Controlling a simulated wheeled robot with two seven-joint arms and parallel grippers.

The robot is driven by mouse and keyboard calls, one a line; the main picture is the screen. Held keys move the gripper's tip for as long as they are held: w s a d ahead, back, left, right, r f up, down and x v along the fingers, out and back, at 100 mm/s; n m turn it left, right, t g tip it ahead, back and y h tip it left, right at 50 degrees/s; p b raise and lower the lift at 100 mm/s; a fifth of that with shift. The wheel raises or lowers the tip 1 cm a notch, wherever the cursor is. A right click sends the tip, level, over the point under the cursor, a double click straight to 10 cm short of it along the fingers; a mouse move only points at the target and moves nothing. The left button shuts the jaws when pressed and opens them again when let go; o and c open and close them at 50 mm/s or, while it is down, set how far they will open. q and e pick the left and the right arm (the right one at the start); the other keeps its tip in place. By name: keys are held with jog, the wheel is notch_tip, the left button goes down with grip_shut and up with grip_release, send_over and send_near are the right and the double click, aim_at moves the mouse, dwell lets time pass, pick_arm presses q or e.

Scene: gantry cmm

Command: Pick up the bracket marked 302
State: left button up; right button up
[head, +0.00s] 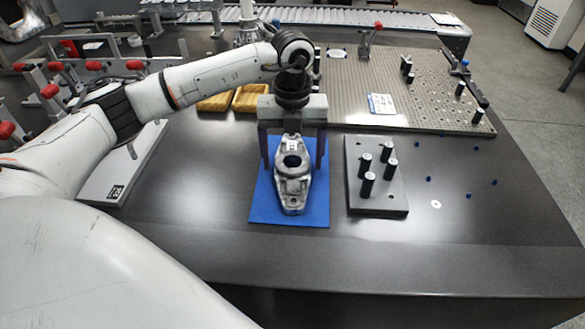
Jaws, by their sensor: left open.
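A grey metal bracket (292,187) with a dark round hole lies on a blue mat (260,207) near the middle of the dark table. No marking such as 302 can be read on it at this size. My left gripper (292,160) points down over the far part of the bracket. Its two fingers are spread wide, one at each side of the bracket, and it is open. I cannot tell whether the fingers touch the mat. My right gripper is not in view.
A dark block with several upright pegs (389,203) stands right of the mat. A perforated fixture plate (400,95) lies behind, and yellow trays (250,98) sit back left. A rack with red-handled clamps stands at left. Small blue pieces are scattered at right.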

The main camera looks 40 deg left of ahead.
pick_arm(q)
jog(key=c, duration=1.6)
jog(key=shift+w+r, duration=0.1)
jog(key=shift+r, duration=0.05)
